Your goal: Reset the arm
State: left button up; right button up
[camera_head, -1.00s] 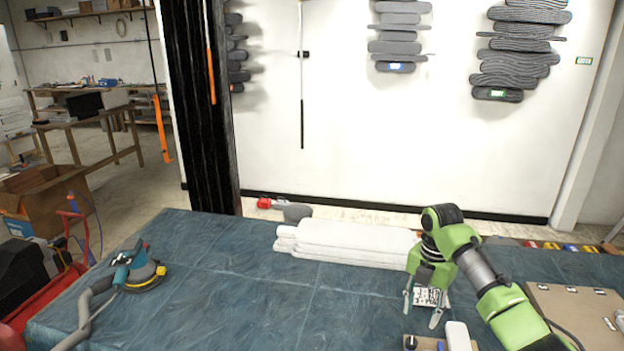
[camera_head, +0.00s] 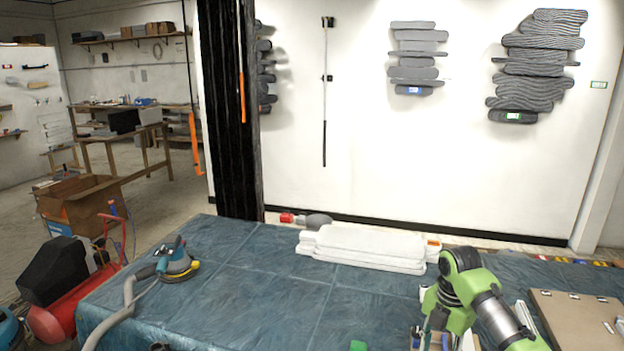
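My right arm, green with a grey link, comes in at the lower right. My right gripper (camera_head: 432,338) points down at the bottom edge over small items on the blue-covered table (camera_head: 260,300). Its fingertips are hidden or cut off, so I cannot tell whether it is open or holds anything. My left arm and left gripper are not in view.
White stacked slabs (camera_head: 362,248) lie at the table's back middle. A sander (camera_head: 177,265) with a grey hose stands at the left. A brown board (camera_head: 578,318) lies at the right. The table's middle is clear. A black post (camera_head: 230,120) stands behind.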

jog(key=s+a+f+m+t+y, duration=0.1)
jog(key=s+a+f+m, duration=0.4)
jog(key=s+f, duration=0.25)
jog(key=s+a+f+m, duration=0.5)
jog(key=s+a+f, duration=0.1)
jog(key=s, duration=0.3)
jog(key=s+d+r+m+t, duration=0.1)
jog(key=s+r+m, duration=0.1)
jog(key=s+m, duration=0.6)
jog(key=s+d+r+m+t, duration=0.15)
jog(key=s+m, duration=0.35)
jog(key=s, duration=0.5)
notch_tip(320, 180, down, 27)
jog(key=s+g, duration=0.2)
jog(key=s, duration=0.1)
jog(key=s+d+f, duration=0.3)
jog(key=s+f, duration=1.2)
jog(key=s, duration=0.1)
jog(key=shift+s+f+g+h+b, duration=0.15)
jog(key=shift+f+g+h+b, duration=0.05)
jog(key=shift+g+h+b, duration=0.2)
